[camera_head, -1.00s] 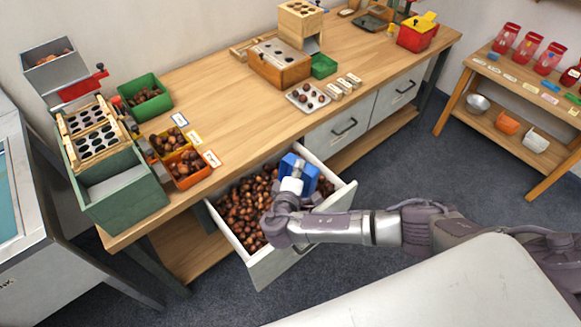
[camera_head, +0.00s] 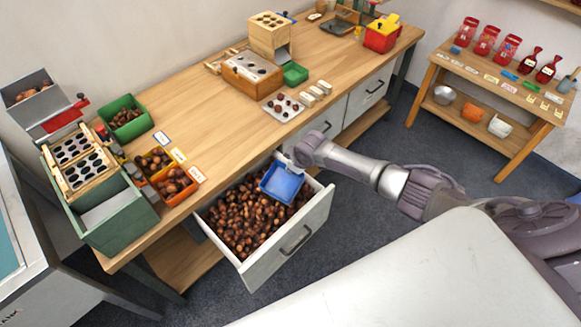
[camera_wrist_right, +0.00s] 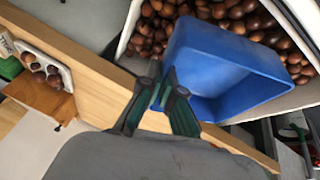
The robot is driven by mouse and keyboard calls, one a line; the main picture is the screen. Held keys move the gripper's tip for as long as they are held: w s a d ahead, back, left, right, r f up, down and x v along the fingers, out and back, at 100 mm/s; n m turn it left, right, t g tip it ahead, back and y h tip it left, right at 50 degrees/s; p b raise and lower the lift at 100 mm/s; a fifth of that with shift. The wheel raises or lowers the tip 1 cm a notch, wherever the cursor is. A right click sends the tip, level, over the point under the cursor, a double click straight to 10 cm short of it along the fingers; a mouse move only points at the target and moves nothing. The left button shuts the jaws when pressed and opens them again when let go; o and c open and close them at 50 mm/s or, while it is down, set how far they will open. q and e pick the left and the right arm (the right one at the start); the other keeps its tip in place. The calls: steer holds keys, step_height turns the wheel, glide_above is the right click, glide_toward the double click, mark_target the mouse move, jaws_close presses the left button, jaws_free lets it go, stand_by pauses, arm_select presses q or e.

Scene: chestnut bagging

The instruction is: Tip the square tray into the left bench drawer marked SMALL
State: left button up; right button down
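The blue square tray (camera_head: 284,184) is over the far right part of the open left bench drawer (camera_head: 318,213), tilted, its hollow side showing and empty. In the right wrist view the tray (camera_wrist_right: 222,70) is beside my right gripper (camera_wrist_right: 164,88), whose fingertips come close together at its near left edge and look closed on its wall. My right gripper (camera_head: 292,163) also shows in the head view at the tray's upper edge. The drawer holds many brown chestnuts (camera_head: 245,217). No SMALL mark is readable on it. My left gripper is not in view.
The bench top (camera_head: 225,115) borders the drawer at the back. Orange (camera_head: 174,184) and green (camera_head: 124,116) bins of chestnuts stand left of it, beside a wooden-topped sorter (camera_head: 80,160). A pale tray with chestnuts (camera_head: 283,106) lies behind. Floor is clear right of the drawer.

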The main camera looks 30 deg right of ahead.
steer(key=shift+w+d+f+g+y+b, duration=0.1)
steer(key=shift+d+f+g+y+b, duration=0.1)
steer(key=shift+f+g+y+b, duration=0.35)
steer(key=shift+r+b, duration=0.3)
steer(key=shift+b, duration=0.15)
steer(key=shift+r+y+p, duration=0.25)
steer(key=shift+r+p, duration=0.05)
steer(key=shift+p, duration=0.05)
steer(key=s+a+r+p, duration=0.2)
steer(key=s+r+p, duration=0.3)
steer(key=p, duration=0.6)
steer(key=shift+s+a+r, duration=0.3)
steer(key=shift+r, duration=0.5)
